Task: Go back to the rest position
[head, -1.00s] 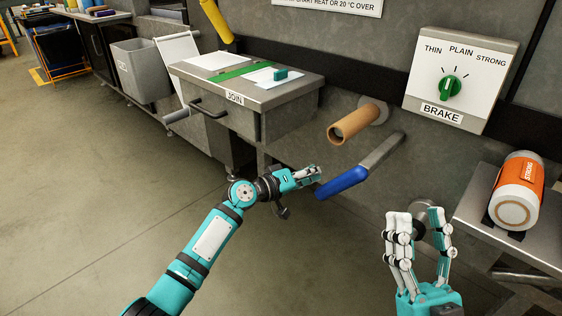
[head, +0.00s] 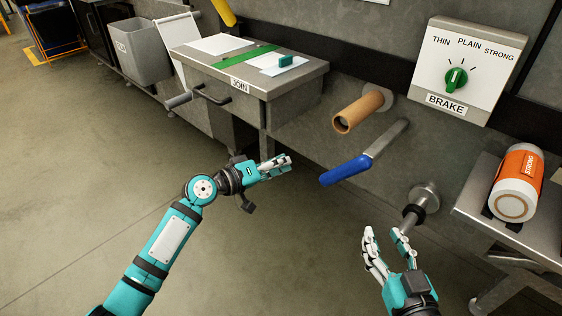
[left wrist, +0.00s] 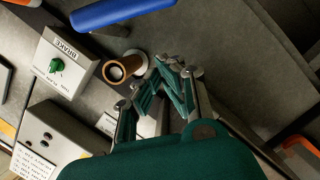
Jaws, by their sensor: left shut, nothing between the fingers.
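My left gripper (head: 278,163) is shut and empty. In the head view it hangs in free space below the JOIN table and left of the blue lever handle (head: 345,170), apart from both. Its fingers (left wrist: 160,80) also show in the left wrist view. My right gripper (head: 383,232) is at the lower right, with its fingers spread and nothing between them. It is in front of a round metal spindle (head: 424,197) on the wall; I cannot tell the gap between them.
The JOIN table (head: 285,80), a tan roller (head: 362,108) and the BRAKE panel (head: 468,65) are along the wall. An orange and white STRONG cylinder (head: 518,180) lies on the metal shelf (head: 480,205) at right. A grey bin (head: 140,55) stands far left. The left floor is clear.

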